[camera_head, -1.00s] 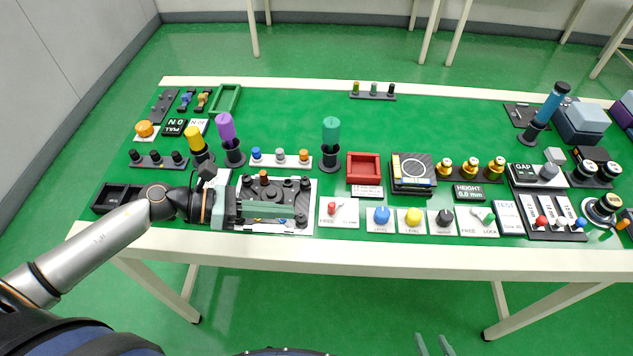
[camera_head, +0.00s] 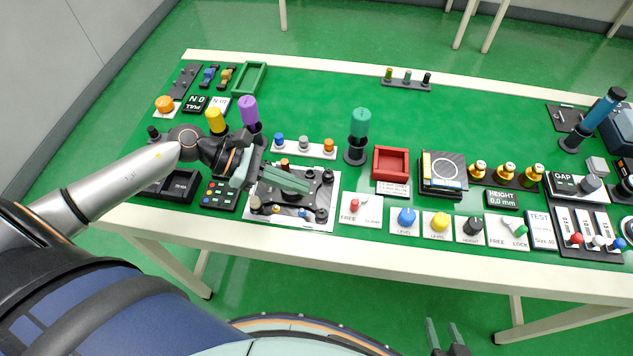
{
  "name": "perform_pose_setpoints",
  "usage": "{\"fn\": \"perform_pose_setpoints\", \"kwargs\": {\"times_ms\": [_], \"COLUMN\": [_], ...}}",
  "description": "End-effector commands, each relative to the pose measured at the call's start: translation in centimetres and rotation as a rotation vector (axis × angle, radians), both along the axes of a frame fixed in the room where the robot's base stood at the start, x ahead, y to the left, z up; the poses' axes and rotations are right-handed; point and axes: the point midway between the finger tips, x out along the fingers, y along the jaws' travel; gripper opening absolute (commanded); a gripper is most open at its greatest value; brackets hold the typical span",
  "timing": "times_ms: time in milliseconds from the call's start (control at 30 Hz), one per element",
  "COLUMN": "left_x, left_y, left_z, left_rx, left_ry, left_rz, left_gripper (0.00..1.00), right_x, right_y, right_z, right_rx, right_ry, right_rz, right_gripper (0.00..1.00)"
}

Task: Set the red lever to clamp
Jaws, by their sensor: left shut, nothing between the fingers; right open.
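The red lever (camera_head: 354,204) sits on a white panel (camera_head: 376,209) marked FREE and CLAMP, near the table's front edge. Its red knob is on the left side of the panel, above the word FREE. My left gripper (camera_head: 308,186) is shut and empty. It hovers over a metal fixture plate (camera_head: 262,211) left of the lever panel, with its fingers pointing right, apart from the lever. It hides part of the fixture. My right gripper (camera_head: 442,334) is open and empty at the bottom edge of the picture, below the table's front edge.
Blue (camera_head: 407,217), yellow (camera_head: 436,221) and black (camera_head: 474,224) knobs and a green lever (camera_head: 519,230) stand right of the panel. A red tray (camera_head: 391,163) lies behind it. A tall teal-topped handle (camera_head: 359,125) stands behind the fixture. Bare green tabletop (camera_head: 330,86) lies further back.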

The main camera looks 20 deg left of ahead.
Motion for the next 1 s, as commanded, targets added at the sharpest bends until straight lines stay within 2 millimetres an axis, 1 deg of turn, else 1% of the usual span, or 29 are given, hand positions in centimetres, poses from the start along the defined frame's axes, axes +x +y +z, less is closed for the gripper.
{"fn": "perform_pose_setpoints", "kwargs": {"times_ms": [300, 400, 500, 700, 1000], "left_x": [1.7, 2.1, 2.4, 2.6, 2.6], "left_y": [-4.7, -5.9, -6.7, -7.5, -7.5], "left_z": [-2.5, -3.3, -3.9, -4.5, -4.5], "left_rx": [-0.006, -0.006, -0.005, -0.001, -0.001], "left_ry": [0.000, 0.001, 0.001, 0.001, 0.000], "left_rz": [0.001, -0.001, 0.000, 0.000, -0.001], "left_gripper": [0.00, 0.00, 0.00, 0.00, 0.00], "right_x": [0.0, 0.0, 0.0, 0.0, 0.0], "right_y": [0.0, 0.0, 0.0, 0.0, 0.0], "right_z": [0.9, 1.1, 1.2, 1.2, 1.2], "right_rx": [0.000, 0.000, 0.000, 0.000, 0.000], "right_ry": [0.000, 0.000, 0.000, 0.000, 0.000], "right_rz": [0.000, 0.000, 0.000, 0.000, 0.000], "right_gripper": [0.50, 0.50, 0.50, 0.50, 0.50]}}
